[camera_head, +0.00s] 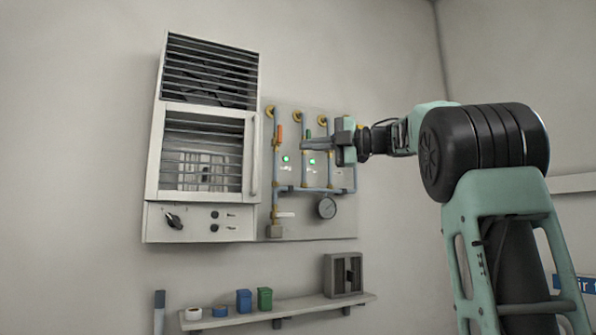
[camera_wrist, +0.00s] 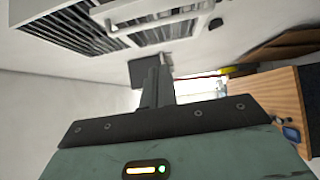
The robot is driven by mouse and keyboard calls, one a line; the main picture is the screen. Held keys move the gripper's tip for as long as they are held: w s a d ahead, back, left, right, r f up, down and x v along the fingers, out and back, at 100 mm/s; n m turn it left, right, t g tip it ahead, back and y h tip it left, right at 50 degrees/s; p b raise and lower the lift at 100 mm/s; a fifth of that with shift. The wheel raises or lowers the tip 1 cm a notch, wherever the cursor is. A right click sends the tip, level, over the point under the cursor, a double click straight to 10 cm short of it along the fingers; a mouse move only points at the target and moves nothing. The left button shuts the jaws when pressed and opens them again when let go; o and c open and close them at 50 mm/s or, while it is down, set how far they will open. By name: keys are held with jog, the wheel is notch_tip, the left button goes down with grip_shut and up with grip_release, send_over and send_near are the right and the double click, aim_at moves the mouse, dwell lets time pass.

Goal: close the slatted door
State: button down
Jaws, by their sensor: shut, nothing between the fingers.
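The slatted door (camera_head: 152,150) is a white-framed panel with dark horizontal slats in the middle of a white wall cabinet (camera_head: 150,222). A vertical handle (camera_head: 254,152) runs along its right side. The frame looks slightly proud of the cabinet; I cannot tell how wide any gap is. My gripper (camera_head: 304,145) is shut and empty, right of the door and apart from it, in front of the pipe panel. In the wrist view, my shut fingers (camera_wrist: 157,75) point toward the wall, with the slatted front (camera_wrist: 75,28) and a white bar at upper left.
A pipe panel (camera_head: 340,222) with valves, green lights and a round gauge (camera_head: 327,208) is right of the cabinet. A shelf (camera_head: 300,306) below holds tape rolls, blue and green containers and a grey box (camera_head: 343,275). The space before the door looks clear.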

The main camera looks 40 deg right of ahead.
jog(key=w+d+p+x, duration=0.1)
jog(key=p+x, duration=0.5)
jog(key=x, duration=0.6)
jog(key=shift+w+d+f, duration=0.2)
jog(key=shift+w+d, duration=0.1)
jog(key=shift+w, duration=0.15)
jog(key=w+d+p, duration=0.2)
jog(key=w, duration=0.1)
jog(key=shift+w+d+p, duration=0.1)
jog(key=shift+p, duration=0.25)
